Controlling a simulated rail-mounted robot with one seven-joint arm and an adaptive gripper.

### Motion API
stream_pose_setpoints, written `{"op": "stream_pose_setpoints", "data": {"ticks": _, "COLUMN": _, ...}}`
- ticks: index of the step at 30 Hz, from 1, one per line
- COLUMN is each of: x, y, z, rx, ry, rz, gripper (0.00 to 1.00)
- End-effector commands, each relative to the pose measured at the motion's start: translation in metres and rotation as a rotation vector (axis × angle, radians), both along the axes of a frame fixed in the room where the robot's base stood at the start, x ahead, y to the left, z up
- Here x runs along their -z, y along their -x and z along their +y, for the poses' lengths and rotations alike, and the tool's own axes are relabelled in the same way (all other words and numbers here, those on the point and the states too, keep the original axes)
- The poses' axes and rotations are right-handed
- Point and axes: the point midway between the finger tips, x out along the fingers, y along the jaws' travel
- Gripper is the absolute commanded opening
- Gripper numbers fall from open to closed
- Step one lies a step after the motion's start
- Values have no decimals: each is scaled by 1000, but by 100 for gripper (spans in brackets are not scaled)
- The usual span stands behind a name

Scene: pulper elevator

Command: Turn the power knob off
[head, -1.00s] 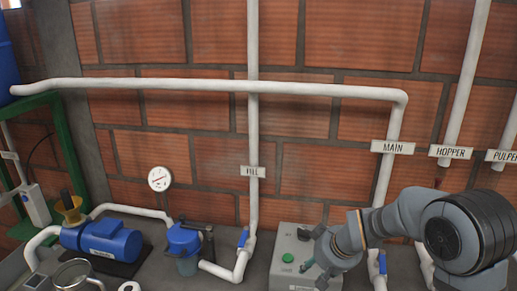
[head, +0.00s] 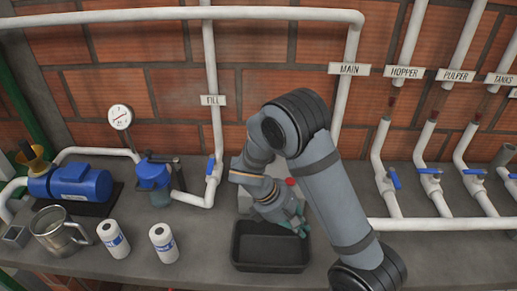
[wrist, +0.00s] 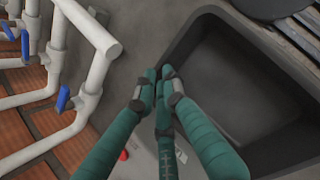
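The grey control box (head: 245,203) stands on the counter against the brick wall in the head view, mostly hidden behind my arm. A red button (head: 290,181) shows beside my wrist, and a red spot (wrist: 123,155) shows beside the fingers in the wrist view. The power knob cannot be made out in either view. My gripper (head: 297,224) is in front of the box, over the back of a black tray. In the wrist view its green fingers (wrist: 161,80) come together at the tips, with nothing seen between them.
The black tray (head: 236,255) sits on the counter below my gripper. Blue-handled valves on white pipes (head: 429,185) stand to the right. Two white bottles (head: 163,243), a metal mug (head: 58,236) and a blue pump (head: 75,184) are to the left.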

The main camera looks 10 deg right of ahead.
Motion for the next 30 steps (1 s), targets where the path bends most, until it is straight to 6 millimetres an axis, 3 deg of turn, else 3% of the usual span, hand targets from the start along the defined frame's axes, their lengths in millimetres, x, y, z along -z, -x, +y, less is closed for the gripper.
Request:
{"op": "stream_pose_setpoints", "data": {"ticks": 5, "x": -29, "y": -47, "z": -5, "rx": -402, "ry": 355, "rz": 83, "gripper": 0}}
{"op": "stream_pose_setpoints", "data": {"ticks": 9, "x": -46, "y": -102, "z": 30, "rx": -733, "ry": 595, "rz": 75, "gripper": 0}}
{"op": "stream_pose_setpoints", "data": {"ticks": 12, "x": -50, "y": -129, "z": 63, "rx": -915, "ry": 705, "rz": 49, "gripper": 0}}
{"op": "stream_pose_setpoints", "data": {"ticks": 18, "x": -48, "y": -154, "z": 110, "rx": -1116, "ry": 806, "rz": 0, "gripper": 0}}
{"op": "stream_pose_setpoints", "data": {"ticks": 23, "x": -45, "y": -164, "z": 111, "rx": -1140, "ry": 816, "rz": -8, "gripper": 0}}
{"op": "stream_pose_setpoints", "data": {"ticks": 30, "x": -34, "y": -195, "z": 84, "rx": -1138, "ry": 815, "rz": -7, "gripper": 0}}
